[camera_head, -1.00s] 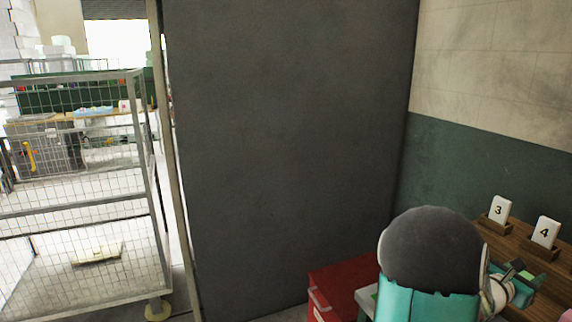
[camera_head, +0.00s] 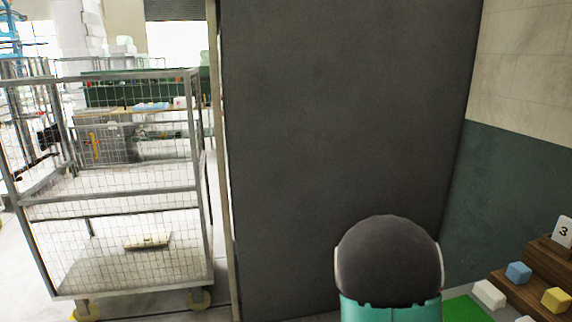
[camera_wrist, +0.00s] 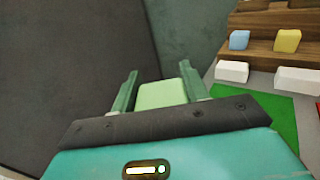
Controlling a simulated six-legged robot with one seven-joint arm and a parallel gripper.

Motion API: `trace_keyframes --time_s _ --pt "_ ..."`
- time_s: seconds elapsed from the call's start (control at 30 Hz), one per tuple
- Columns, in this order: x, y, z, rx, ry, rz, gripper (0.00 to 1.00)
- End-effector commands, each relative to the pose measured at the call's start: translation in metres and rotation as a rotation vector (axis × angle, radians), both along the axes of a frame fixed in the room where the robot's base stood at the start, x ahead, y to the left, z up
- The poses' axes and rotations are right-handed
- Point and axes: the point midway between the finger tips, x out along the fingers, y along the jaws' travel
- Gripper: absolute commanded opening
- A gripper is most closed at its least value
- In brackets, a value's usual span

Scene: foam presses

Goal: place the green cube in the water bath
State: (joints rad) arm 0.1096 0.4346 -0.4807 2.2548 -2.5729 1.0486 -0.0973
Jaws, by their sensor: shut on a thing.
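In the wrist view, my gripper (camera_wrist: 161,92) is shut on the green cube (camera_wrist: 160,94), which sits between its two green fingers. A dark grey wall or panel lies beyond the fingers. In the head view, my arm's dark rounded joint stands at the lower middle, and the gripper and cube are hidden there. The water bath cannot be made out in either view now.
A wooden stepped rack (camera_head: 528,290) at lower right carries a blue cube (camera_head: 518,271), a yellow cube (camera_head: 556,300) and a number 3 card (camera_head: 563,232). White blocks (camera_head: 489,294) lie by a green mat (camera_head: 465,309). A mesh cage trolley (camera_head: 125,218) stands left of the dark panel (camera_head: 340,120).

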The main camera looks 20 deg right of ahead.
Motion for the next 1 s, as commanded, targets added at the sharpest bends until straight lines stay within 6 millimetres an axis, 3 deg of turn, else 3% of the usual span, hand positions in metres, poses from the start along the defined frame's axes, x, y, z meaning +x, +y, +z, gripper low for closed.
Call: trace_keyframes --time_s 0.2,0.5,0.73,1.0 --pt "0.042 0.074 -0.012 0.001 0.001 0.148 0.23" --pt "0.079 0.181 -0.027 0.002 -0.001 0.352 0.23" --pt "0.093 0.268 -0.038 0.004 -0.001 0.513 0.23" --pt "0.091 0.359 -0.049 0.007 -0.003 0.685 0.23"
